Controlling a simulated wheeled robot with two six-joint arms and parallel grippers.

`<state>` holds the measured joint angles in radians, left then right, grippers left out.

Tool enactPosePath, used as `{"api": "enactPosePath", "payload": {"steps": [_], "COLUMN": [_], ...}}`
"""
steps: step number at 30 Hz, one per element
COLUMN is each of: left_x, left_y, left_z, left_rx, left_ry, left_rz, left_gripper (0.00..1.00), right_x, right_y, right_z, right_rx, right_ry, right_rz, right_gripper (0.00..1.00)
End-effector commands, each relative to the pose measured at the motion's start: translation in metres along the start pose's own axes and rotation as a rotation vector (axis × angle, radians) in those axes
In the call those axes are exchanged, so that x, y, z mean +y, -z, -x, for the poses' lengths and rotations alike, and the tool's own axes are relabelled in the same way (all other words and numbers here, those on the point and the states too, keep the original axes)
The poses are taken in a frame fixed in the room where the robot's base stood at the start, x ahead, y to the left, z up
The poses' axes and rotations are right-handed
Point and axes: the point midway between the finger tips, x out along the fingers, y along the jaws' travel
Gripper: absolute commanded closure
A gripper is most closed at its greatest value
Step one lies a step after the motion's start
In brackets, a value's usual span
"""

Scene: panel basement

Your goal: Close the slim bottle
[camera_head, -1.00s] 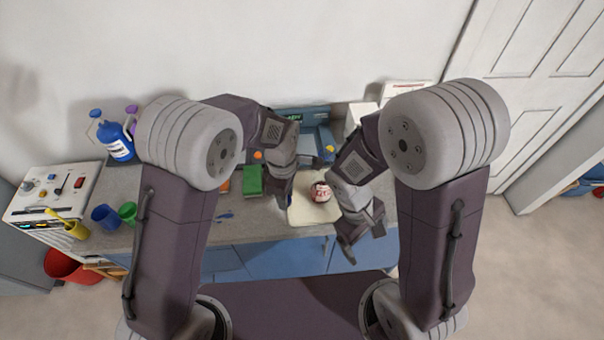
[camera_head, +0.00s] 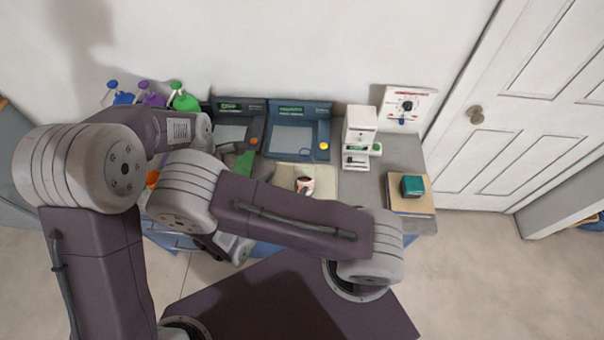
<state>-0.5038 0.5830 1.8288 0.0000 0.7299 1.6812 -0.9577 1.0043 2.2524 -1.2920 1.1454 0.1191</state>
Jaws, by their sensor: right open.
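I cannot pick out with certainty which thing is the slim bottle. A blue bottle (camera_head: 122,98), a purple bottle (camera_head: 153,100) and a green bottle (camera_head: 185,102), each with a coloured top, stand at the back left of the bench. Their lower parts are hidden by my left arm. My right arm reaches left across the front of the bench. My right gripper (camera_head: 232,249) is low at the bench's front edge, open, well apart from these bottles. My left gripper is hidden behind my arms.
A pale board (camera_head: 328,184) carries a light cup-like container (camera_head: 304,185). Two consoles (camera_head: 297,128) stand behind it. A door (camera_head: 545,90) is at right.

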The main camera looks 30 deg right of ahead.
Motion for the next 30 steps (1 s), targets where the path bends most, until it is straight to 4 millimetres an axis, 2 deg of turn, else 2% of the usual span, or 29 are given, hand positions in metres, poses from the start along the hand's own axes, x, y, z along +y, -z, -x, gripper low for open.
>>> {"api": "enactPosePath", "payload": {"steps": [2,12,16,25,30], "left_x": [0.0,0.0,0.0,0.0,0.0], "left_y": [0.0,0.0,0.0,0.0,0.0], "left_z": [0.002,0.02,0.021,0.023,0.041], "left_rx": [0.0,0.0,0.0,0.0,0.0], "left_ry": [0.0,0.0,0.0,0.0,0.0], "left_rz": [0.0,0.0,0.0,0.0,0.0], "left_gripper": [1.0,1.0,1.0,1.0,1.0], "right_x": [-0.001,-0.002,-0.002,-0.003,-0.01], "right_y": [-0.001,-0.002,0.0,0.0,0.0], "right_z": [-0.004,-0.061,-0.068,-0.071,-0.096], "right_rx": [-0.001,0.001,0.001,0.001,0.002], "right_ry": [0.004,0.007,0.004,0.005,0.01], "right_rz": [-0.001,-0.001,-0.003,-0.001,0.001], "right_gripper": [0.1,0.1,0.1,0.1,0.1]}}
